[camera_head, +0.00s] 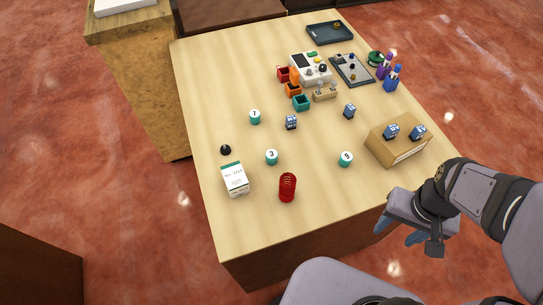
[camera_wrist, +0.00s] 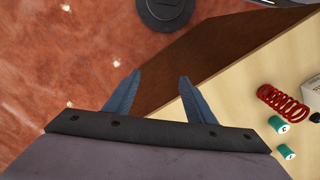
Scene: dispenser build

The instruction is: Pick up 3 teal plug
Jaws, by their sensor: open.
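The teal plug marked 3 (camera_head: 272,157) stands on the table between the red spring and the blue-grey blocks. Two more teal plugs stand apart from it, one marked 7 (camera_head: 255,117) farther back and one marked 9 (camera_head: 345,159) to the right. My gripper (camera_head: 398,233) is open and empty beyond the table's front right edge, well away from the plugs. In the wrist view its blue fingers (camera_wrist: 160,79) are spread over the floor and the table's side. Two teal plugs (camera_wrist: 278,124) show at that view's right; their numbers are not readable.
A red spring (camera_head: 287,187) and a white carton (camera_head: 235,179) stand near the front. A wooden box (camera_head: 398,143) bearing two blue-grey blocks is at the right. Colored bins (camera_head: 301,102), a white device (camera_head: 310,68) and trays fill the back. Bare tabletop surrounds plug 3.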

